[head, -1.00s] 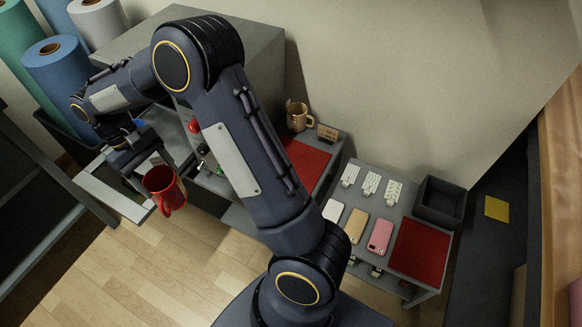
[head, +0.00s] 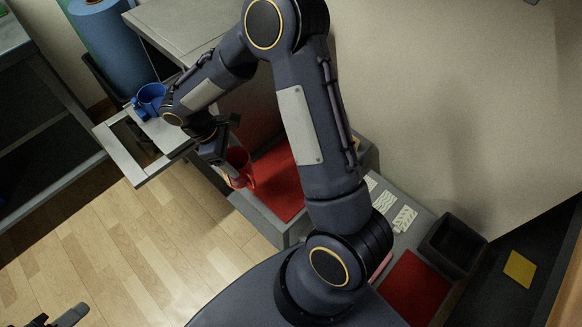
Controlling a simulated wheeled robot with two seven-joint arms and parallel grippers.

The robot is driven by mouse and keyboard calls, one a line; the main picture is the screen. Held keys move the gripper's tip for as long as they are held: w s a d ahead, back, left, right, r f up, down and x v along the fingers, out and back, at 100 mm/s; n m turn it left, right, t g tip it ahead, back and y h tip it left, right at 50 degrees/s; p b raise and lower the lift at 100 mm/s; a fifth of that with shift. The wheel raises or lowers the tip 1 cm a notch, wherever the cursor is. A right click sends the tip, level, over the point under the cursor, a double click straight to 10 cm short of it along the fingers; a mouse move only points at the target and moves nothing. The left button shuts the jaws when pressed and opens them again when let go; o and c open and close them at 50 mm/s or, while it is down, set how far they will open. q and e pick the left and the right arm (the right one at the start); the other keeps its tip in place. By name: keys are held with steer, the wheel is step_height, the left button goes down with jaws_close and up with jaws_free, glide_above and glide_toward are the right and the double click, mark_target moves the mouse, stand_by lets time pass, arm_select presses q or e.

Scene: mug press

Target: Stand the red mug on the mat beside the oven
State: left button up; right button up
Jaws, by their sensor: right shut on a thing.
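The red mug (head: 240,172) is in the head view, at the near left end of a red mat (head: 283,185) on a low grey stand. My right gripper (head: 222,158) is shut on the mug, partly covering it. I cannot tell whether the mug's base touches the mat or hangs above it. The oven (head: 180,22) is the grey box at the top, left of the stand, largely behind my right arm. Its door (head: 128,150) is folded down. My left gripper (head: 58,318) shows only its fingertips at the bottom left edge, apart and empty.
A blue mug (head: 150,100) stands at the open oven door. A second red mat (head: 415,288), white patterned pieces (head: 404,218) and a dark bin (head: 452,245) are on the right table. A blue roll (head: 112,42) stands at the back left. The wooden floor (head: 150,240) is clear.

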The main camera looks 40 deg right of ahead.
steer(key=s+d+f+b, duration=0.2)
steer(key=d+f, duration=1.1)
steer(key=shift+s+d, duration=0.15)
steer(key=shift+s, duration=0.2)
steer(key=shift+f, duration=0.15)
steer(key=o, duration=1.6)
steer(key=shift+c, duration=0.2)
